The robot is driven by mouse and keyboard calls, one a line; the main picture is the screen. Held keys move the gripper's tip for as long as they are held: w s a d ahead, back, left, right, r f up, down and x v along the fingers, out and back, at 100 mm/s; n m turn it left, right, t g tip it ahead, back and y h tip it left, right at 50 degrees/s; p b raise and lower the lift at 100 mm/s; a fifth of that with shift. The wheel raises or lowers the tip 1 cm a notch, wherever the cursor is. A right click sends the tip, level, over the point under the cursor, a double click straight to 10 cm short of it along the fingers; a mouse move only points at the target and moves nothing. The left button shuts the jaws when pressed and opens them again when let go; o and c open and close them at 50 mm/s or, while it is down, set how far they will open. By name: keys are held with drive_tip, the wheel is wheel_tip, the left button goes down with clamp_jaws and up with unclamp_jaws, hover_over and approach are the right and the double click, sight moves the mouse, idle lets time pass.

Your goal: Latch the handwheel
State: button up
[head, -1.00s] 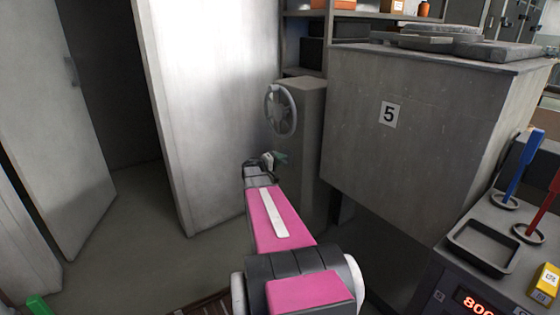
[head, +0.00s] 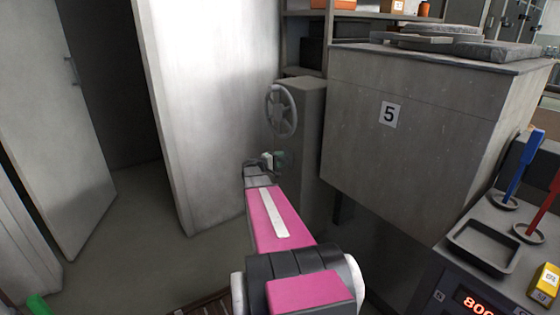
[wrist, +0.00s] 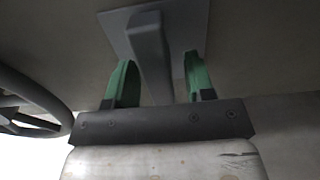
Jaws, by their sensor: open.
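The handwheel (head: 282,111) is a grey spoked ring on the side of a grey pedestal (head: 310,150). Part of its rim (wrist: 35,95) shows at the left edge of the wrist view. Below the wheel, a grey lever (wrist: 150,55) stands out from a square plate (wrist: 118,32) on the pedestal face. My gripper (head: 273,160) is below the handwheel, close to the pedestal. In the wrist view its two green fingers (wrist: 158,72) are apart, one on each side of the lever. I cannot tell whether either finger touches it. In the head view the lever is not clearly visible.
A large grey cabinet marked 5 (head: 440,130) stands right of the pedestal. At lower right is a console (head: 470,265) with a black tray (head: 485,248), blue and red upright tools and a yellow box (head: 545,284). Grey door panels (head: 210,110) stand at left, with open floor between them.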

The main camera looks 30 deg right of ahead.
drive_tip(key=a, duration=1)
drive_tip(key=shift+s+a, duration=0.4)
drive_tip(key=shift+s, duration=0.1)
drive_tip(key=s+a+f+y, duration=0.2)
drive_tip(key=s+a+y, duration=0.4)
drive_tip(key=a, duration=0.5)
drive_tip(key=s+a+f+y, duration=0.3)
drive_tip(key=s+a+y, duration=0.3)
drive_tip(key=s+a, duration=0.3)
drive_tip(key=s+a+f+m+g+y, duration=0.1)
drive_tip(key=s+a+f+y, duration=0.2)
drive_tip(key=a, duration=1)
drive_tip(key=s+y, duration=0.3)
drive_tip(key=s, duration=0.2)
drive_tip(key=shift+s, duration=0.3)
